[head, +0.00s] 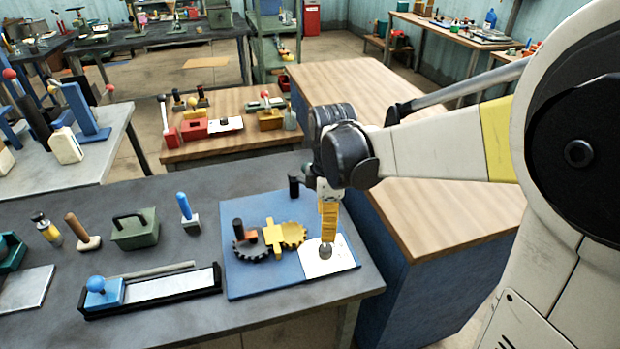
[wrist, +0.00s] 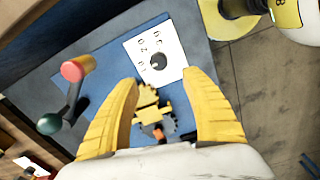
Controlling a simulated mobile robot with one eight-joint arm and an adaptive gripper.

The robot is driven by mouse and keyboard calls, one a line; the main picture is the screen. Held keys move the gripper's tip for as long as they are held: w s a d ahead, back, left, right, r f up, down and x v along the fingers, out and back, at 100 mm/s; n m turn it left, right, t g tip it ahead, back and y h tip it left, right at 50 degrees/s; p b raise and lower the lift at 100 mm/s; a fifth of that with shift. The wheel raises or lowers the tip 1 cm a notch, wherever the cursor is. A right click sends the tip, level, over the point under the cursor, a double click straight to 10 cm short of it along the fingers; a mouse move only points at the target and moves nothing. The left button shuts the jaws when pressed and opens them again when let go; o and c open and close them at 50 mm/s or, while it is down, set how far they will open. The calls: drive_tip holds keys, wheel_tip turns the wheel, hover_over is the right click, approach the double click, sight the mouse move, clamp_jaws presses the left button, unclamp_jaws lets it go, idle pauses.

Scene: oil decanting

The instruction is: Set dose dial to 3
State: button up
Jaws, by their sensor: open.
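The dose dial is a small round dark grey knob (wrist: 158,61) on a white card with printed digits (wrist: 145,45) in the wrist view. In the head view the knob (head: 326,251) sits on the white card (head: 343,262) at the right of a blue board. I cannot read which number the dial points to. My gripper (head: 328,238) hangs straight down over the knob, its yellow fingers just above it; contact cannot be told. In the wrist view my gripper (wrist: 160,77) is open and empty, with the knob beyond and between the spread fingertips.
The blue board (head: 245,282) carries a dark gear (head: 250,248) and a yellow gear (head: 292,234) left of the dial. A black upright post (head: 294,186) stands at the board's back. A black tray with a blue knob (head: 96,284) lies left. A wooden bench (head: 450,205) stands right.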

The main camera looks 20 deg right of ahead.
sight(325, 247)
drive_tip(key=shift+w+d+f, duration=0.15)
drive_tip(key=shift+w+f, duration=0.05)
drive_tip(key=shift+w, duration=0.15)
drive_tip(key=shift+f+n, duration=0.3)
drive_tip(key=shift+f, duration=0.05)
wheel_tip(325, 247, down, 10)
drive_tip(key=b, duration=0.4)
drive_tip(key=shift+s+b, duration=0.15)
drive_tip(key=shift+b, duration=0.2)
drive_tip(key=shift+r, duration=0.1)
drive_tip(key=c, duration=1.2)
